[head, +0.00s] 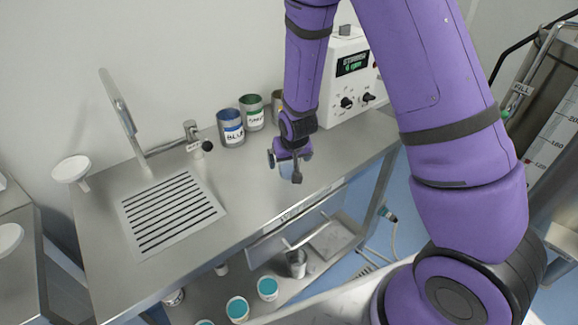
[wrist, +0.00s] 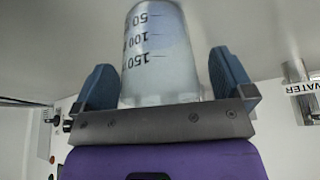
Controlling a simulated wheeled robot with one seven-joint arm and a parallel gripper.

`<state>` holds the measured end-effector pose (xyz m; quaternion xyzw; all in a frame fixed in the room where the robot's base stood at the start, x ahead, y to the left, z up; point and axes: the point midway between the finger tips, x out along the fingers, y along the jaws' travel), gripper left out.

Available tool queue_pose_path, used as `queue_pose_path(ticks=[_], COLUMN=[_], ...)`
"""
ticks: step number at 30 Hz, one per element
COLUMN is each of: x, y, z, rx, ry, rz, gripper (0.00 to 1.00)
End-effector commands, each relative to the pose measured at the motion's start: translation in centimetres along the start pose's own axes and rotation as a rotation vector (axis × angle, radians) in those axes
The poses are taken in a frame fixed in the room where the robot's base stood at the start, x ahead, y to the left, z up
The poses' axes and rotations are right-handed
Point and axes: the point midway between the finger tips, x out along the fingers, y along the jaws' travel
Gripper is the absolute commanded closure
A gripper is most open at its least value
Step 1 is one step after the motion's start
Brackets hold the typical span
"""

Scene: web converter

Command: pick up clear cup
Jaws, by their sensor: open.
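The clear cup (wrist: 160,50) shows in the wrist view with dark volume marks, 50, 100 and 150, which appear upside down. It stands between the two blue finger pads of my gripper (wrist: 163,80). The pads are spread on either side of the cup, with a narrow gap at the right; contact at the left cannot be told. In the head view my gripper (head: 290,163) is over the steel counter near its front edge. The cup is hard to make out there, as my gripper and wrist largely cover it.
Blue-labelled (head: 231,129) and green-labelled (head: 252,113) cans stand behind my gripper, with another can partly hidden by my arm. A white control box (head: 350,80) is at the back right. A tap (head: 193,135) and slotted drain (head: 170,212) are left. Teal-topped containers (head: 237,308) are on the lower shelf.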

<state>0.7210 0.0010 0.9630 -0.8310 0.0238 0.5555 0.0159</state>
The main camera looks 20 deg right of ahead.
Motion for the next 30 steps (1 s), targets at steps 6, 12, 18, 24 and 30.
queue_pose_path(ticks=[6, 12, 18, 24, 30], x=[0.37, 0.34, 0.33, 0.31, -0.11], y=[0.02, 0.02, 0.03, 0.03, 0.13], z=[0.02, 0.01, 0.00, -0.02, -0.54], rx=[0.001, 0.001, 0.001, 0.001, 0.001], ry=[0.000, 0.000, 0.000, 0.000, 0.002], rz=[0.000, 0.000, 0.000, 0.000, 0.000], gripper=[0.01, 0.26, 0.55, 0.55, 0.55])
